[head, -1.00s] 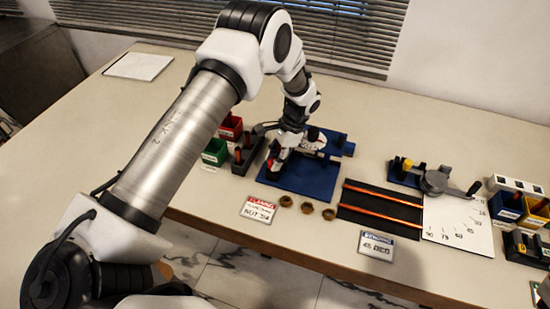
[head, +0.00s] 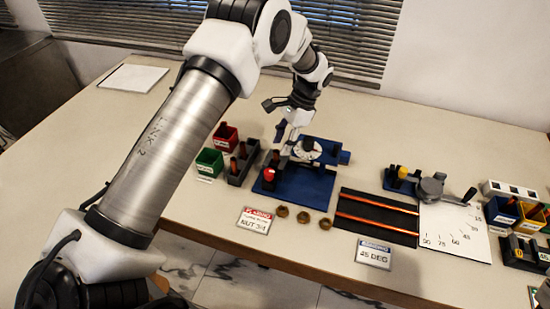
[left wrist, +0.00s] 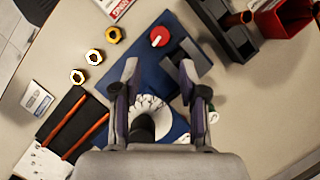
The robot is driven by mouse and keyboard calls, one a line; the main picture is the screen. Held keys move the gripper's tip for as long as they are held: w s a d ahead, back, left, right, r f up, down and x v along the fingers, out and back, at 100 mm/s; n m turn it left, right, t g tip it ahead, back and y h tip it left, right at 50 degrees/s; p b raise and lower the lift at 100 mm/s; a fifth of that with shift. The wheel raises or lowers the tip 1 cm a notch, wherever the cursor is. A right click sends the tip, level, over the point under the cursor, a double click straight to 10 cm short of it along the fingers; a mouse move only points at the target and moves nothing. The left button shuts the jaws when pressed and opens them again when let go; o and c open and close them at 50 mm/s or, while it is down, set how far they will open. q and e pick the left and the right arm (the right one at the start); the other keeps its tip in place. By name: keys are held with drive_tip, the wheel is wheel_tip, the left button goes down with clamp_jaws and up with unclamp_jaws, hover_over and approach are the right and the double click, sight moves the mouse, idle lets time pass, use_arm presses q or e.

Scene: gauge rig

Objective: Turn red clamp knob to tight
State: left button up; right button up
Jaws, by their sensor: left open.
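The red clamp knob (head: 268,174) stands at the left front of the blue base plate (head: 302,192). In the left wrist view the round red knob (left wrist: 159,37) carries a white mark across its top. My left gripper (head: 284,133) is above and behind the knob, apart from it. In the left wrist view its two fingers (left wrist: 158,76) are spread with nothing between their tips, and the knob lies beyond them. A white toothed dial (head: 307,150) sits on the plate, partly hidden by the gripper in the wrist view. My right gripper is not seen.
Green (head: 209,163) and red (head: 226,137) bins and a dark grey holder (head: 243,164) stand close left of the plate. Several brass nuts (head: 303,217) lie in front. A black mat with copper rods (head: 376,217) and a bending tool (head: 432,188) are to the right.

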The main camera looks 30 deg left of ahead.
use_arm(q)
drive_tip(key=shift+v, duration=0.95)
